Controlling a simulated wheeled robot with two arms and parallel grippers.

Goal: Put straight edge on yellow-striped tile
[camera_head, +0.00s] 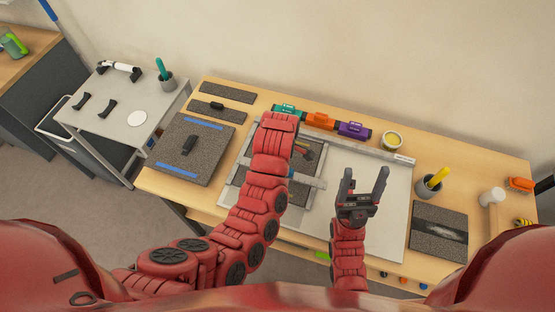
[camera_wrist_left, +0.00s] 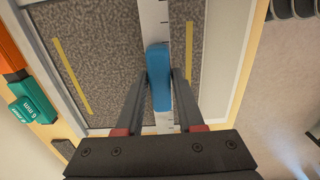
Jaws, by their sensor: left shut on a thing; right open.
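The straight edge (camera_wrist_left: 153,20) is a pale ruled bar with a blue grip (camera_wrist_left: 159,80). My left gripper (camera_wrist_left: 160,90) is shut on the blue grip. In the head view my left arm hides much of this gripper, and the straight edge (camera_head: 316,183) shows as a pale bar beside it. The yellow-striped tile (camera_wrist_left: 105,45) is grey and speckled, with a yellow stripe on either side of the bar. The bar lies over the tile, roughly in line with the stripes; I cannot tell whether they touch. My right gripper (camera_head: 363,186) is open and empty over the white board.
A blue-striped tile (camera_head: 211,160) bearing a black handle lies to the left. Teal, orange (camera_head: 320,120) and purple (camera_head: 354,130) blocks stand along the back. A grey pen cup (camera_head: 428,189) and a dark tile (camera_head: 438,215) are at right. The white board (camera_head: 393,220) has bare room.

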